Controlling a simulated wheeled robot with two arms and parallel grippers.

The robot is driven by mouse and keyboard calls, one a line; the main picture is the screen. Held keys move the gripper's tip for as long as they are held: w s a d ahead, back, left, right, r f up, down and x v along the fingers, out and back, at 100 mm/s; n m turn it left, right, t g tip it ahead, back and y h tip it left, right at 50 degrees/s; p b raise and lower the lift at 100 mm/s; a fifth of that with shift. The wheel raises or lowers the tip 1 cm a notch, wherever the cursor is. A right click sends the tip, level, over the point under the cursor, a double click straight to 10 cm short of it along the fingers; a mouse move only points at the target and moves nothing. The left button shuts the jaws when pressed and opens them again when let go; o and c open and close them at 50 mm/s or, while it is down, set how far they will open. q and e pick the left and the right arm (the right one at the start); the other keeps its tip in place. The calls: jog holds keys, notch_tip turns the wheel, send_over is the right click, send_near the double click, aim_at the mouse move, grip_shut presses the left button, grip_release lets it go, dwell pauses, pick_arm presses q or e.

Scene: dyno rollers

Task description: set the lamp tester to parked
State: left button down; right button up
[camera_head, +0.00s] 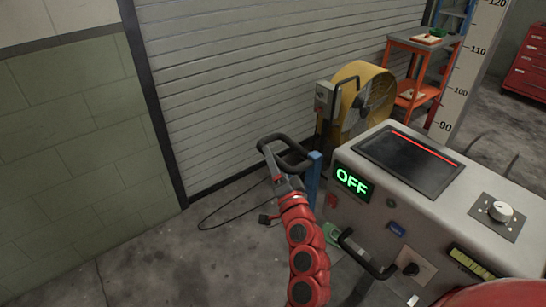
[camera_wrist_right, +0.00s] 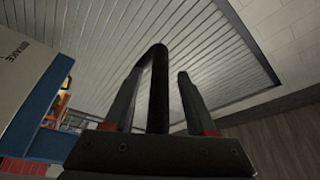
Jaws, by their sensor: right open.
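No label in view names the lamp tester, so I cannot tell for certain which thing it is. A black looped handle (camera_head: 287,143) stands by a blue post (camera_head: 313,180) left of the grey console. My right gripper (camera_head: 274,160), on the red arm, is at this handle. In the right wrist view the handle's black bar (camera_wrist_right: 158,85) stands between the open fingers of my right gripper (camera_wrist_right: 159,104); contact is unclear. A white panel marked BRAKE (camera_wrist_right: 20,65) and a blue frame (camera_wrist_right: 42,105) show at its left. My left gripper is out of view.
The grey console (camera_head: 450,205) bears a green OFF display (camera_head: 354,184), a dark screen (camera_head: 408,160) and a dial (camera_head: 500,211). A yellow fan (camera_head: 347,105) and an orange cart (camera_head: 413,95) stand behind. A cable (camera_head: 225,210) lies on the floor. Floor at left is clear.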

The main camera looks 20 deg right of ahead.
jog(key=shift+w, duration=0.2)
grip_shut()
dwell(1.4)
